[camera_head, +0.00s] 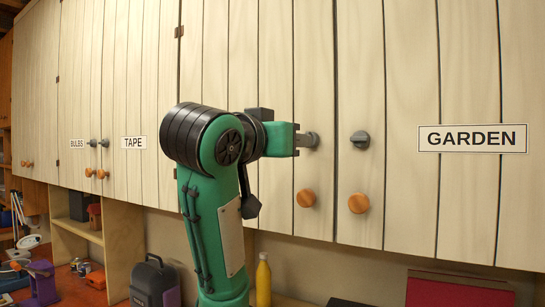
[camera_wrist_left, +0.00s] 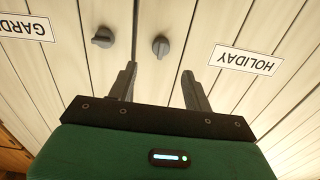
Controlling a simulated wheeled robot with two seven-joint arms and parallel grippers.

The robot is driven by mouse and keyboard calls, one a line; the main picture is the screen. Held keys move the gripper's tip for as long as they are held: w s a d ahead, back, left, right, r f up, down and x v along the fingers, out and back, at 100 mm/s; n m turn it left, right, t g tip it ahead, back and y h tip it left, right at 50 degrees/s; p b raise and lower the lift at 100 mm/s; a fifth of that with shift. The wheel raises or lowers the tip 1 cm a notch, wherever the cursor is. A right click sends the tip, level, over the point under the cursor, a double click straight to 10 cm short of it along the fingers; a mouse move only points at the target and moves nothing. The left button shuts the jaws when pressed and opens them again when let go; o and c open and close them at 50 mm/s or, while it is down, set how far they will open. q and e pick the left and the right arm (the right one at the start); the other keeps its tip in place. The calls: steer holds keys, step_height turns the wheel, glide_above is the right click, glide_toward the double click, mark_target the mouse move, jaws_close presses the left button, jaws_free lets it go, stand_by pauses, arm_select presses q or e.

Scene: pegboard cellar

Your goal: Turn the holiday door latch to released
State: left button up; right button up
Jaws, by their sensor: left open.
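The holiday door latch (camera_wrist_left: 160,47) is a small dark grey knob by the door's edge, beside the upside-down HOLIDAY label (camera_wrist_left: 245,58) in the left wrist view. In the head view the latch (camera_head: 314,140) shows just past my fingers, partly covered; the HOLIDAY label is hidden behind my arm. My left gripper (camera_head: 301,140) is in front of the latch. In the wrist view its fingers (camera_wrist_left: 159,70) are apart and empty, with the latch lined up beyond the gap between them. I cannot tell the latch's exact angle. My right gripper is not in view.
A similar latch (camera_head: 360,140) sits on the neighbouring GARDEN door (camera_head: 410,200), close to the right. Round wooden knobs (camera_head: 306,198) stick out below both latches. A yellow bottle (camera_head: 263,280) and a dark case (camera_head: 154,283) stand below the cabinets.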

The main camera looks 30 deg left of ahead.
arm_select(q)
steer(key=shift+s+b, duration=0.4)
steer(key=shift+s, duration=1.7)
